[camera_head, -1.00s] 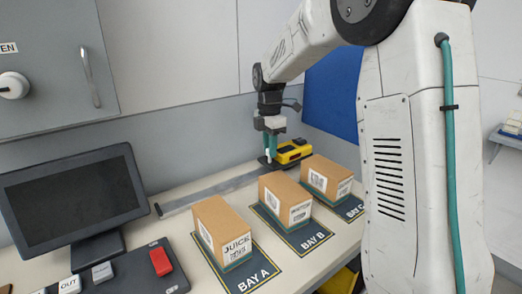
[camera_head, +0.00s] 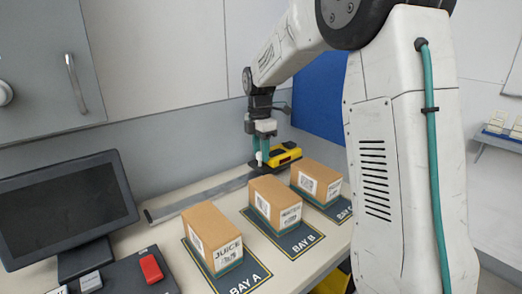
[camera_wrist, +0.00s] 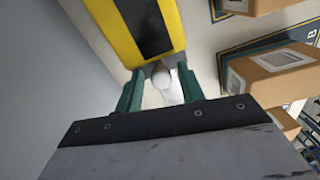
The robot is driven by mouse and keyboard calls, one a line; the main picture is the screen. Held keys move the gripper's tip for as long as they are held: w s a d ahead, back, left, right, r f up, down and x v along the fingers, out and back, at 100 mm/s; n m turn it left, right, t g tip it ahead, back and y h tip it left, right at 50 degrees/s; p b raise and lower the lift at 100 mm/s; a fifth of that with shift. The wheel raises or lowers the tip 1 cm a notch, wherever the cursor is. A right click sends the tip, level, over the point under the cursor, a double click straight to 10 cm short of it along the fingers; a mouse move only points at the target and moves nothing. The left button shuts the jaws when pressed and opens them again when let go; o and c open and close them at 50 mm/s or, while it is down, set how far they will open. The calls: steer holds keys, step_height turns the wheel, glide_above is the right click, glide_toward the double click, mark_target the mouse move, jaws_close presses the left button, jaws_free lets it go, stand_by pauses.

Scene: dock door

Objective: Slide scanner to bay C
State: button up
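The yellow-and-black scanner (camera_head: 286,153) sits at the far right end of the grey rail (camera_head: 198,199), behind the box at bay C (camera_head: 344,214). In the wrist view the scanner (camera_wrist: 140,25) fills the upper middle, with a pale upright knob (camera_wrist: 161,76) at its near edge. My gripper (camera_head: 261,150) points down at the scanner's left side. Its teal fingers stand on either side of the knob, with a visible gap at each side, so it looks open. The lower part of the knob is partly hidden.
Cardboard boxes stand on bay A (camera_head: 246,282), bay B (camera_head: 303,243) and bay C, in front of the rail. A monitor (camera_head: 66,210) and a dark panel with a red block (camera_head: 151,268) are at the left. The rail left of the scanner is clear.

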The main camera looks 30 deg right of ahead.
steer(key=shift+w+d, duration=0.1)
step_height(320, 180, up, 8)
steer(key=shift+w+f, duration=0.1)
stand_by(0.7)
